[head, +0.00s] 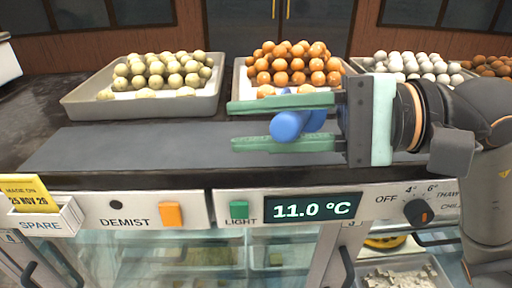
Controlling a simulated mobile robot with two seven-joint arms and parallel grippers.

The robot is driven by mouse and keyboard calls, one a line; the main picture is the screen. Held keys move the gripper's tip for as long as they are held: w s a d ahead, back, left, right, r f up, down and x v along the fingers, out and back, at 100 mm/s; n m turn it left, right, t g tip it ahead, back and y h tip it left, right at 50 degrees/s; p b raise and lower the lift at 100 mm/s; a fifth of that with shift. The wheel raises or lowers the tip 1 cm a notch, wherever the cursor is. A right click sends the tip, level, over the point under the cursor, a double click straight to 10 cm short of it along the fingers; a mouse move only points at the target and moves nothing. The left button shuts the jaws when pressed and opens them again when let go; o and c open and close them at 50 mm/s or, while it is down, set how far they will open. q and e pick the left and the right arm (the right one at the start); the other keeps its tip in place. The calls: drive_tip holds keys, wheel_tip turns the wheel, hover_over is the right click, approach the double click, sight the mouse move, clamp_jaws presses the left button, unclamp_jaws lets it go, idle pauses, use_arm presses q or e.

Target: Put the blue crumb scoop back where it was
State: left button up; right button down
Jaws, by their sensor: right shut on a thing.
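The blue crumb scoop (288,125) is between the green fingers of my right gripper (232,126). My right gripper comes in from the right and is shut on the scoop. It is in front of the tray of orange sweets, over the right part of the dark grey mat (120,147) on the counter top. The scoop's rounded blue end faces me, and part of it is hidden by the fingers. I cannot tell how high it is above the mat. My left gripper is not in view.
Trays of pale green sweets (207,100), orange sweets (240,79) and white sweets (360,63) stand along the back. The mat's left part is bare. The front panel has an orange switch (172,214), a green switch (239,210), a display (312,209) and a knob (417,212).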

drive_tip(key=f, duration=0.4)
drive_tip(key=shift+w+a, duration=0.2)
drive_tip(key=shift+w, duration=0.15)
drive_tip(key=shift+f, duration=0.2)
drive_tip(key=c, duration=0.6)
unclamp_jaws()
drive_tip(key=shift+r, duration=0.1)
